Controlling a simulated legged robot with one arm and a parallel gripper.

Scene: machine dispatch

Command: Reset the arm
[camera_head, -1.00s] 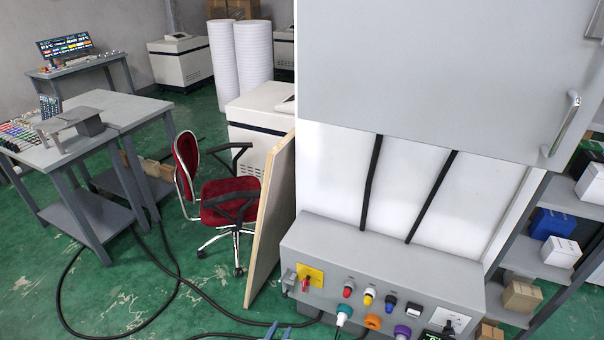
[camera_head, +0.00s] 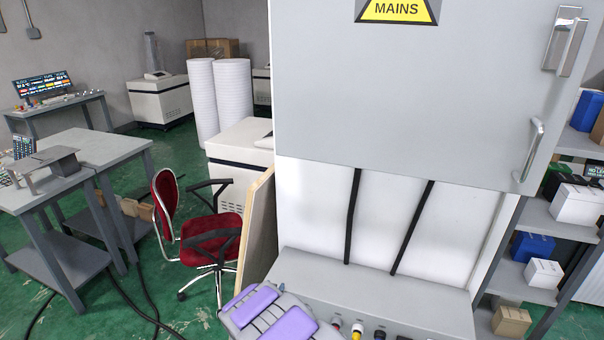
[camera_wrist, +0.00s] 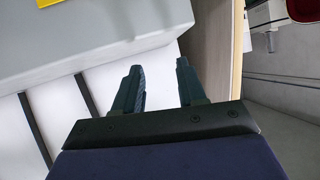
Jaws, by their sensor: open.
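My gripper (camera_wrist: 157,85) shows in the wrist view with its two dark fingers apart and nothing between them. It points at the white lower panel of the machine, just below the grey cabinet. In the head view my arm, grey with purple pads, shows at the bottom centre in front of the control box; the gripper itself cannot be made out there. The grey electrical cabinet (camera_head: 400,90) carries a yellow MAINS sign (camera_head: 397,10) and a handle (camera_head: 530,150). Two black cables run down below it to the control box (camera_head: 380,283), whose knobs are partly hidden.
A wooden board (camera_head: 257,230) leans beside the machine. A red chair (camera_head: 212,230) stands left of it. Grey tables (camera_head: 110,147) stand farther left. Shelves (camera_head: 535,208) with boxes are at the right. Green floor is open at the lower left.

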